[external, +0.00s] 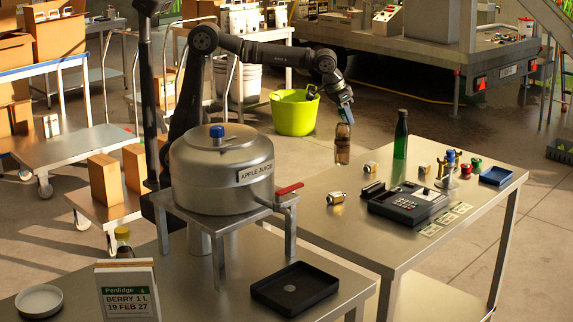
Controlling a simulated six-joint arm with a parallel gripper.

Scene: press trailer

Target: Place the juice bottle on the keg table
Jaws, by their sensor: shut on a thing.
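My gripper (345,112) is shut on the juice bottle (343,146), a clear bottle with amber-brown contents, and holds it upright by its top. The bottle's base appears near the far left edge of the right-hand table; its exact height above it is hard to tell. The keg table (215,292) is the metal table in the front left. On it a small metal stand (222,218) carries the steel keg (215,180) labelled "APPLE JUICE", with a red-handled tap on its right.
The keg table also holds a black tray (294,289), a "BERRY 1 L" sign (128,292), a white dish (39,301) and a partly hidden yellow-capped bottle (123,239). The right-hand table (320,236) holds a green bottle (401,137), cash register (408,204) and small items.

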